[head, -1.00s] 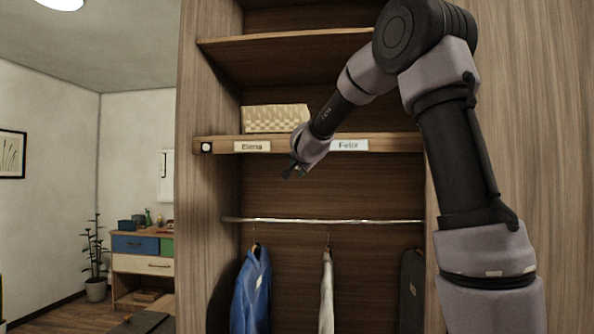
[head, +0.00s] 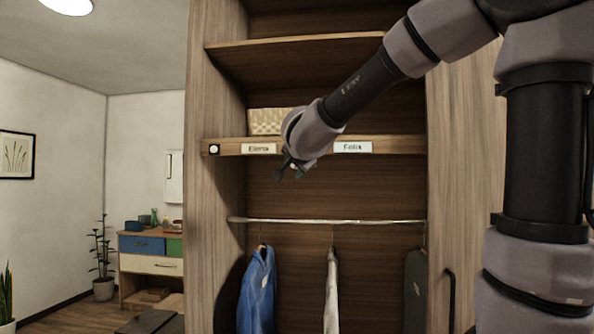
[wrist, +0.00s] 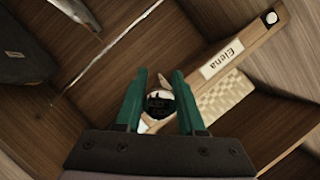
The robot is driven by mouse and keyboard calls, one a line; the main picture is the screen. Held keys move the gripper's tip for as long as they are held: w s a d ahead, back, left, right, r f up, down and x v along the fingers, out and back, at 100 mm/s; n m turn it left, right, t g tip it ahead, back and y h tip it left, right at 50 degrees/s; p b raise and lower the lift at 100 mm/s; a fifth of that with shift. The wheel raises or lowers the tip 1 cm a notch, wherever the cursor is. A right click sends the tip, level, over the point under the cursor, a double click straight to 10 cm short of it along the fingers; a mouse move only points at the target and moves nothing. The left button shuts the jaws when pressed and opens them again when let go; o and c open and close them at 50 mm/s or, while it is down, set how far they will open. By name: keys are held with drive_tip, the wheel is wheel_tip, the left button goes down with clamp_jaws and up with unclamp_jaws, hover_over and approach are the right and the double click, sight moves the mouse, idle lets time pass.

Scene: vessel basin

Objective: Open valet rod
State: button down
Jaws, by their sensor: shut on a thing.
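My gripper (head: 288,174) is in front of the wooden shelf (head: 313,145), between its "Elena" and "Felix" labels. In the wrist view the green fingers of my gripper (wrist: 160,98) are shut on a dark, shiny round knob, the end of the valet rod (wrist: 160,103). A small pale piece shows just below the knob; the rest of the rod is hidden behind the knob and fingers. In the head view my wrist covers the rod, so how far it stands out cannot be told.
A metal clothes rail (head: 330,221) runs below the shelf, with a blue garment (head: 257,290) and a pale garment (head: 331,290) hanging. A woven box (head: 265,121) stands on the shelf. A round black-and-white fitting (head: 213,149) is at the shelf's left end. A dark handle (head: 451,300) is at lower right.

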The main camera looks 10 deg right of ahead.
sight(292, 167)
drive_tip(key=shift+s+a, duration=0.25)
drive_tip(key=shift+s, duration=0.55)
drive_tip(key=shift+s+a, duration=0.25)
drive_tip(key=shift+s, duration=0.5)
drive_tip(key=c, duration=0.5)
unclamp_jaws()
drive_tip(key=v, duration=1)
drive_tip(key=shift+s, duration=0.35)
drive_tip(key=shift+r, duration=0.1)
